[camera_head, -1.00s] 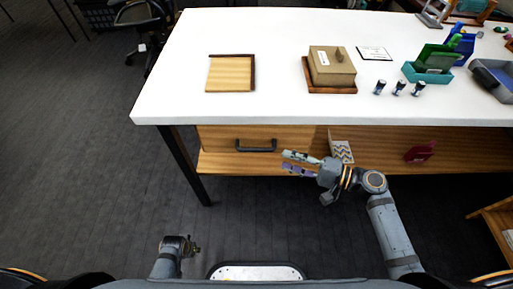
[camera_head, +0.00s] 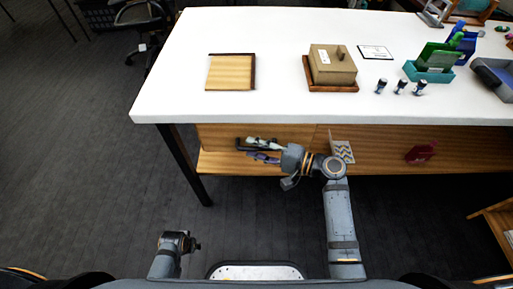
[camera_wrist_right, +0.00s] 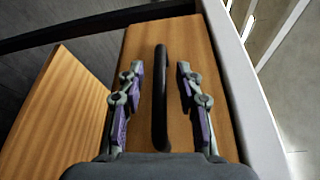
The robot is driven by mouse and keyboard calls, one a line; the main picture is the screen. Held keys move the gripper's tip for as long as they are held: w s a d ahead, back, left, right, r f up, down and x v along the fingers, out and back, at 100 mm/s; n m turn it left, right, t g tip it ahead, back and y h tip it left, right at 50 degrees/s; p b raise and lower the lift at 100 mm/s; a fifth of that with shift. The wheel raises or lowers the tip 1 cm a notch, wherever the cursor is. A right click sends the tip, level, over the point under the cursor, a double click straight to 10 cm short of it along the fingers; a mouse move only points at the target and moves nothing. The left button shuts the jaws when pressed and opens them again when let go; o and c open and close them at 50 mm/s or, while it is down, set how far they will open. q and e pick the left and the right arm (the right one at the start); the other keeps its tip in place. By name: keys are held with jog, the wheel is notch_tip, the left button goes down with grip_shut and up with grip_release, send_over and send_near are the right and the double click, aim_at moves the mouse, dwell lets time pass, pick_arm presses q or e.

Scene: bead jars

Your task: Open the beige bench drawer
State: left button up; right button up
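The bench drawer has a wooden front (camera_head: 217,134) under the left part of the white bench top. It looks closed. Its dark bar handle (camera_head: 241,143) is partly hidden behind my right gripper (camera_head: 259,149) in the head view. In the right wrist view, the handle (camera_wrist_right: 161,95) runs between the two fingers of my right gripper (camera_wrist_right: 158,88). The fingers are open, one on each side of the bar, with a gap on both sides. My left gripper (camera_head: 192,245) is low at the left, away from the bench, and its fingers are too small to read.
The white bench top (camera_head: 200,35) overhangs the drawer. A wooden shelf (camera_head: 225,163) lies below it, and a black leg (camera_head: 184,165) stands at left. A patterned box (camera_head: 342,151) is right of my right gripper. The floor before the bench is clear.

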grip_shut()
dwell(0.5)
